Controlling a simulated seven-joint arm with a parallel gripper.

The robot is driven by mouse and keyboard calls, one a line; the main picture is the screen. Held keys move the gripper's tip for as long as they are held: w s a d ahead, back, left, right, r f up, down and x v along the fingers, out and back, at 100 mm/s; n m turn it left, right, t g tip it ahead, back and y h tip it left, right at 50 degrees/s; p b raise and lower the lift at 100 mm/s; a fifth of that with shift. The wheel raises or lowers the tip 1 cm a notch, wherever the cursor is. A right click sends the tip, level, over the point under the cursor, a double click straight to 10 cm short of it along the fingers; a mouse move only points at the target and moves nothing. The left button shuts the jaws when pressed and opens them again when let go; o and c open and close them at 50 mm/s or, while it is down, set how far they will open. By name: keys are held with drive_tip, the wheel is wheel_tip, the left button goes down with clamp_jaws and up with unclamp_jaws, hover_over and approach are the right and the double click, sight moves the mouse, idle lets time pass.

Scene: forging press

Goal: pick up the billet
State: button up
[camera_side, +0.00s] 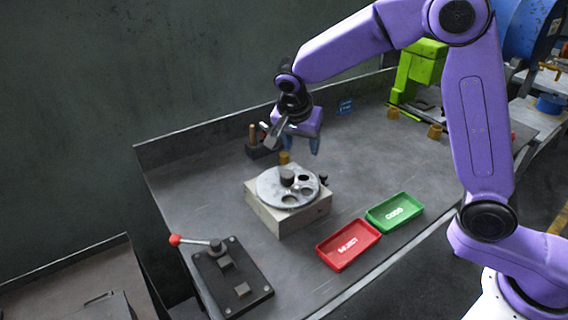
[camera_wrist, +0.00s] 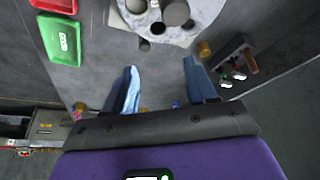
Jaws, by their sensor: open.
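Several short brass-coloured cylinders that look like billets stand on the grey bench. One billet (camera_side: 284,157) is just behind the disc fixture; it also shows in the wrist view (camera_wrist: 203,48), close to the right finger. Two more, a billet (camera_side: 392,113) and another billet (camera_side: 434,131), stand by the green machine. I cannot tell which one the task means. My gripper (camera_side: 300,146) is above the bench behind the disc fixture, with its blue fingers pointing down. In the wrist view my gripper (camera_wrist: 160,68) is open, with only bare bench seen between the fingers.
A round disc with holes (camera_side: 268,190) sits on a pale block. A red REJECT tray (camera_side: 349,245) and a green GOOD tray (camera_side: 395,212) lie at the front. A lever plate (camera_side: 250,272) is front left. A dark tool holder (camera_side: 258,150) stands near the back wall.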

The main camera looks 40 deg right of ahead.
idle(0.4)
drive_tip(key=shift+o, duration=0.4)
drive_tip(key=n+t+y, duration=0.1)
drive_tip(key=n, duration=0.4)
hover_over(284, 154)
drive_tip(key=s+a, duration=0.4)
drive_tip(key=s, duration=0.2)
drive_tip(key=shift+t, duration=0.3)
drive_tip(key=x, duration=1.7)
drive_tip(key=shift+f, duration=0.3)
drive_tip(key=shift+c, duration=0.3)
